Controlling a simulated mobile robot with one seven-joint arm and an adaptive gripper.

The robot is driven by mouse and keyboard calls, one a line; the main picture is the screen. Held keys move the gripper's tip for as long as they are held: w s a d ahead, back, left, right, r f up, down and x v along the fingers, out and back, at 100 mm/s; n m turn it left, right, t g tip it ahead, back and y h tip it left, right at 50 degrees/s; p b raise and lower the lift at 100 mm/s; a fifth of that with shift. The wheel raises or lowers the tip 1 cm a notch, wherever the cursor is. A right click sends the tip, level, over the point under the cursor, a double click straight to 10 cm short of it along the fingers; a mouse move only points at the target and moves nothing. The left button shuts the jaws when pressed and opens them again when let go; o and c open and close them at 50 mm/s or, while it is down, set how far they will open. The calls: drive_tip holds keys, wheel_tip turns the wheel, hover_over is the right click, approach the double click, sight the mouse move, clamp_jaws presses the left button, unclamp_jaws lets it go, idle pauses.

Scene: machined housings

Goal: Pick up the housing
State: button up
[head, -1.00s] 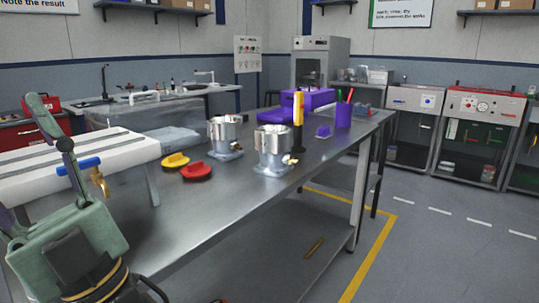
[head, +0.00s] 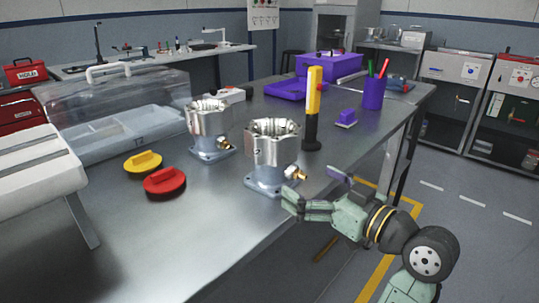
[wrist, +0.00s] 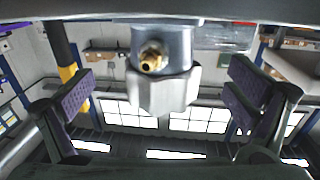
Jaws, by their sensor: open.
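Two silver machined housings with blue-grey flanged bases stand upright on the metal bench. The nearer housing (head: 272,150) has a brass fitting (head: 297,174) low on its right side. The other housing (head: 209,126) stands behind it to the left. My gripper (head: 314,188) is open beside the nearer housing, at its right, near the bench edge. In the wrist view a housing (wrist: 164,88) appears upside down, its brass fitting (wrist: 152,58) facing the camera. It lies in the gap between the spread, purple-padded fingers of my gripper (wrist: 163,92), with clear space on both sides.
A yellow-and-black upright tool (head: 313,110) stands close behind the nearer housing. A red knob (head: 164,182) and a yellow knob (head: 143,164) lie to the left. A purple pen cup (head: 373,93) and small purple block (head: 346,118) are farther right. The front bench top is clear.

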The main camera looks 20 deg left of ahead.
sight(279, 167)
drive_tip(key=x, duration=0.2)
drive_tip(key=shift+a+r, duration=0.1)
drive_tip(key=shift+a, duration=0.3)
drive_tip(key=shift+f+p+x, duration=0.1)
drive_tip(key=shift+p+x, duration=0.4)
drive_tip(key=shift+x, duration=1.1)
drive_tip(key=shift+f+p+x, duration=0.15)
drive_tip(key=shift+p+x, duration=0.3)
drive_tip(key=shift+x, duration=1.1)
drive_tip(key=shift+w, duration=0.1)
drive_tip(key=shift+c, duration=0.4)
drive_tip(key=shift+d+r, duration=0.1)
drive_tip(key=c, duration=2)
